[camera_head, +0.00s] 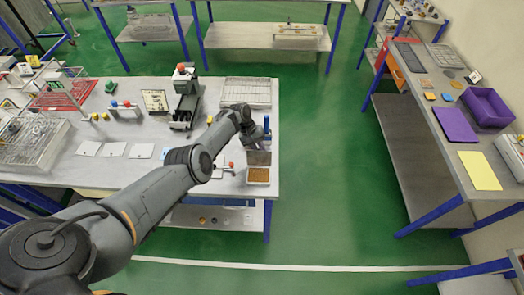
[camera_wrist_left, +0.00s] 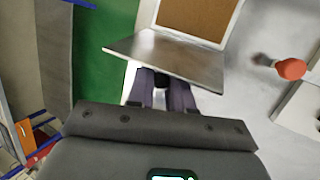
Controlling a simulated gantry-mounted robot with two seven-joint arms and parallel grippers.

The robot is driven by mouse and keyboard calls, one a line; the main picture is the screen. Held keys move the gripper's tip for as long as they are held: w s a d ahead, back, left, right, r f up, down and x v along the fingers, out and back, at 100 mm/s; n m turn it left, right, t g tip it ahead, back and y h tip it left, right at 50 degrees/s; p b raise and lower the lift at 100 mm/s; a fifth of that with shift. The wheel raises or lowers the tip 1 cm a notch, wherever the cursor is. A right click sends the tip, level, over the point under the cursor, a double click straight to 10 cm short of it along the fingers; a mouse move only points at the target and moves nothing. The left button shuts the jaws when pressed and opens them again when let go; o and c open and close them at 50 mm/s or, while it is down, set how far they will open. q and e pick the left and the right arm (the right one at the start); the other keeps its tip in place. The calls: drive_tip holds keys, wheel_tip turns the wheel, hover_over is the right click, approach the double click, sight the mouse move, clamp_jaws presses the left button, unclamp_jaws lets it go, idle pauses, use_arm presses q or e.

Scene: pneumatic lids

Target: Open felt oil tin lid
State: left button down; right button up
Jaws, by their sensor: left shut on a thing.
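The felt oil tin (camera_head: 258,182) sits near the right front corner of the left workbench, with its brown felt (camera_head: 258,175) exposed. Its grey metal lid (camera_head: 259,158) stands raised at the tin's far edge. My left gripper (camera_head: 256,145) is at the lid's upper edge and is shut on it. In the left wrist view, the fingers (camera_wrist_left: 164,88) meet the edge of the lid (camera_wrist_left: 170,54), and the brown felt (camera_wrist_left: 198,18) shows beyond it. The fingertips are partly hidden by the lid. My right gripper is not in view.
A red-tipped item (camera_wrist_left: 290,69) stands close beside the tin. A press-like machine (camera_head: 185,100) and a grey rack (camera_head: 246,93) stand farther back on the bench. White plates (camera_head: 114,149) lie to the left. Green floor is clear right of the bench.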

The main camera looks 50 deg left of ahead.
use_arm(q)
drive_tip(key=shift+f, duration=0.1)
drive_tip(key=c, duration=1.1)
unclamp_jaws()
drive_tip(key=shift+c, duration=0.2)
drive_tip(key=p+v, duration=0.3)
drive_tip(key=v, duration=0.7)
drive_tip(key=shift+r, duration=0.4)
drive_tip(key=shift+s+a, duration=0.1)
